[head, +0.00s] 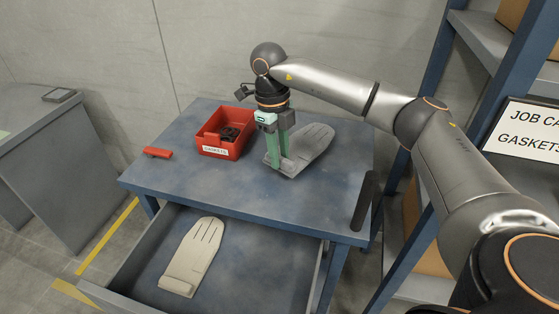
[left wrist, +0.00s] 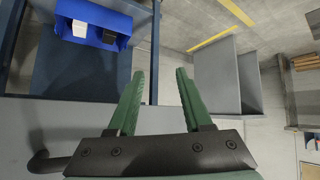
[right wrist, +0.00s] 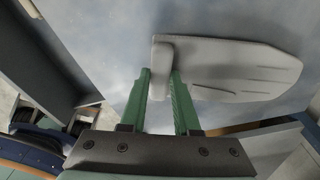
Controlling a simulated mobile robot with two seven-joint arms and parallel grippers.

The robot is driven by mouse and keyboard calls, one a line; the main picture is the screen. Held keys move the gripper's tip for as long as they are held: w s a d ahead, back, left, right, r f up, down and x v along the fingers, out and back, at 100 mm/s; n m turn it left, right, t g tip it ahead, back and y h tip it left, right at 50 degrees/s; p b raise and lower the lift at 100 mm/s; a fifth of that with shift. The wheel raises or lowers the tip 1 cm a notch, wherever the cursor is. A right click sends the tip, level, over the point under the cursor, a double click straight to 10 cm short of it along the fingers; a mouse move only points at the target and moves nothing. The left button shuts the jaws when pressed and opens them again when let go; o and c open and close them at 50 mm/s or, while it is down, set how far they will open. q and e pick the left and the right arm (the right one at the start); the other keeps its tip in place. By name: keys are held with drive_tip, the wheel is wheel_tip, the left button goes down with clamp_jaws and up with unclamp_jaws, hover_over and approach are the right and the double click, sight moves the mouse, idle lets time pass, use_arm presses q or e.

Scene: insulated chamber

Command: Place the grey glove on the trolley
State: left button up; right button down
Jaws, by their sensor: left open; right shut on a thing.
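The grey glove (head: 312,143) lies on the blue table top, its fingers toward the upper right. My right gripper (head: 279,164) points down at its cuff end and is shut on it. In the right wrist view the cuff of the glove (right wrist: 163,55) sits between the fingertips (right wrist: 160,74). A second, cream glove (head: 195,256) lies in the open drawer below. My left gripper (left wrist: 159,72) shows only in the left wrist view, open and empty. I cannot tell for sure which piece of furniture is the trolley.
A red gasket bin (head: 222,148) and a small red item (head: 157,152) stand on the blue table (head: 185,185). The drawer (head: 130,270) juts out in front. A shelf rack (head: 470,40) is at the right; a grey unit (head: 45,150) is at the left.

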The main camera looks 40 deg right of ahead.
drive_tip(key=shift+f, duration=1)
drive_tip(key=c, duration=0.6)
unclamp_jaws()
drive_tip(key=shift+f, duration=0.1)
drive_tip(key=shift+c, duration=0.2)
wheel_tip(320, 180, up, 12)
drive_tip(key=w+p, duration=0.1)
drive_tip(key=shift+w+a+p, duration=0.15)
drive_tip(key=shift+a+p, duration=0.1)
drive_tip(key=shift+p, duration=0.15)
